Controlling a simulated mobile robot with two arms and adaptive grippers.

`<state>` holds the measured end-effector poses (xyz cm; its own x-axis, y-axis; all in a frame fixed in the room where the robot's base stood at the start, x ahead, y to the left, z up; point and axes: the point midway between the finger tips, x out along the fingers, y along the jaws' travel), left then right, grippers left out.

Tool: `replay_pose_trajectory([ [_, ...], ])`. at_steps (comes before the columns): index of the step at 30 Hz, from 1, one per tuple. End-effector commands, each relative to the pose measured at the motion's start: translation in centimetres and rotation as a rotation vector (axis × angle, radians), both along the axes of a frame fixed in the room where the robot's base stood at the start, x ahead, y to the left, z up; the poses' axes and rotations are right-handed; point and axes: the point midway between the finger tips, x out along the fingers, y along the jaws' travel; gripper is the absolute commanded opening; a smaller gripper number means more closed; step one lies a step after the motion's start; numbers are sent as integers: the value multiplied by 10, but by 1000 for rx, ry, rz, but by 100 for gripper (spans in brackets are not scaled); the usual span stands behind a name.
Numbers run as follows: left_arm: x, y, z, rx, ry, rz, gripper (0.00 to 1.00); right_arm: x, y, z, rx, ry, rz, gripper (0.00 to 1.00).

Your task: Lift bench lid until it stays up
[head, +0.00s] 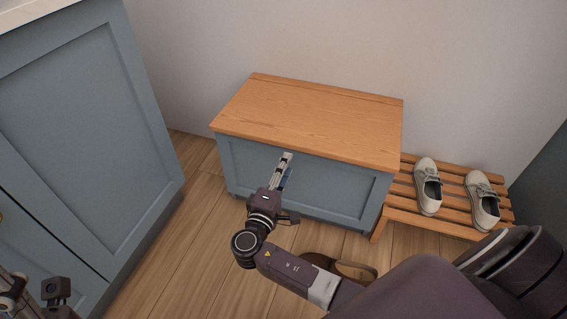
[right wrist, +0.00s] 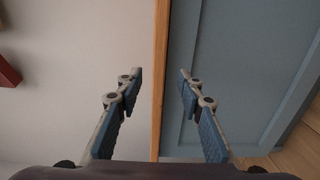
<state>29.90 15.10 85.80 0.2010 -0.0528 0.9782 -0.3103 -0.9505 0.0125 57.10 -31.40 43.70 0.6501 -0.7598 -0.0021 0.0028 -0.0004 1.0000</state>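The bench (head: 300,190) is a blue-grey box with a wooden lid (head: 315,118), standing against the wall. The lid lies flat and closed. My right gripper (head: 286,160) is in front of the bench, its fingertips close to the lid's front edge. In the right wrist view the same gripper (right wrist: 160,78) is open and empty. The lid's edge (right wrist: 160,60) runs as a wooden strip between its fingers, with the blue front panel (right wrist: 225,60) to the right. I cannot tell whether a finger touches the lid. Parts of my left gripper (head: 32,298) show at the lower left corner.
A tall blue cabinet (head: 90,120) stands to the left of the bench. A slatted wooden rack (head: 450,190) with two pale shoes (head: 428,185) stands close on the right. Brown footwear (head: 355,271) lies on the floor, partly behind my right arm. The lid's top is bare.

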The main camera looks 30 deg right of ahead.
Motion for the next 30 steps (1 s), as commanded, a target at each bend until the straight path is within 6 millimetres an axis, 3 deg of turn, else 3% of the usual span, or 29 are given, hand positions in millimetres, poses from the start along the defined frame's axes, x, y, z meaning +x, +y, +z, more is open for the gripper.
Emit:
replay_pose_trajectory([
  [15, 1, -2, 6, 4, -68, 3, 44, 44, -52, 0, -4, -5, -2, 35],
  [27, 2, -2, 9, 5, -75, 3, 44, 50, -59, 2, -2, -3, -1, 35],
  [30, 2, -2, 9, 5, -76, 3, 44, 50, -59, 1, -2, -3, -1, 24],
])
